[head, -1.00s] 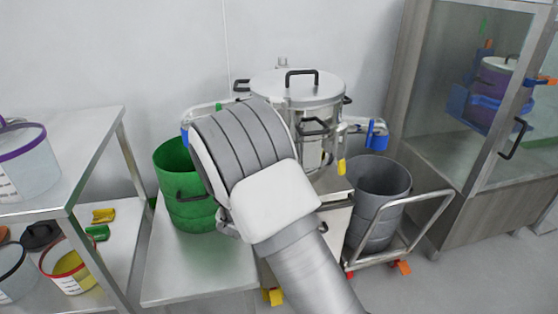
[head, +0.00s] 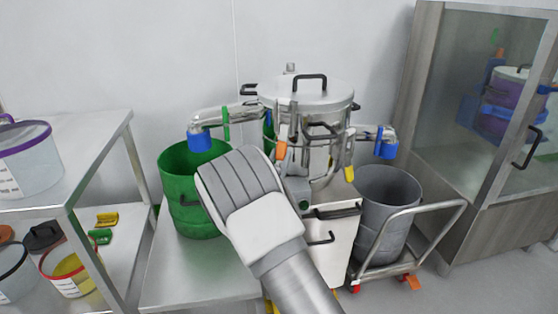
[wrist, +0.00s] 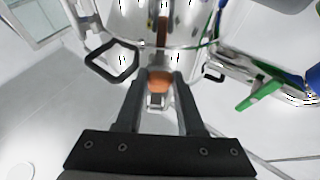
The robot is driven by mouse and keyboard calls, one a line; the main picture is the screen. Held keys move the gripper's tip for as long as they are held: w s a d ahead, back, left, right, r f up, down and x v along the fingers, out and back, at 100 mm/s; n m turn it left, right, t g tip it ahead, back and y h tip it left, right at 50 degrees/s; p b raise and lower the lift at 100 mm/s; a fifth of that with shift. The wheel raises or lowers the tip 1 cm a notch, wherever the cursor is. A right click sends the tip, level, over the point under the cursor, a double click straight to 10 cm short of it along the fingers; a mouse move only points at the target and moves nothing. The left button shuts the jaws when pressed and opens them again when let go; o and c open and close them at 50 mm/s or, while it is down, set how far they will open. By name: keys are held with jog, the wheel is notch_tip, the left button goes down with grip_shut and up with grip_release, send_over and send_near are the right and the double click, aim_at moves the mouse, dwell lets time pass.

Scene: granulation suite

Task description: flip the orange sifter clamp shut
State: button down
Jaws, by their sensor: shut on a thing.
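The sifter is a steel drum (head: 318,160) with a flat lid (head: 305,93) and a black lid handle. Its orange clamp (head: 281,150) shows on the near side, below the rim, just above my arm. In the wrist view the orange clamp tip (wrist: 160,82) lies between the two dark fingers of my gripper (wrist: 160,76), which is shut on it. A brownish-orange streak shows on the drum above it, perhaps a reflection. In the head view my wrist hides the fingers. Whether the clamp is fully closed cannot be told.
A yellow-tipped clamp (head: 349,173) and green lever (head: 226,123) are near the sifter. Blue-ended pipes (head: 200,140) stick out both sides. A green bin (head: 190,210) stands left, a grey bin (head: 383,205) on a cart right. A shelf is far left, a cabinet far right.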

jog(key=c, duration=0.5)
grip_release()
jog(key=p+v, duration=0.3)
jog(key=v, duration=1.4)
jog(key=shift+s, duration=0.15)
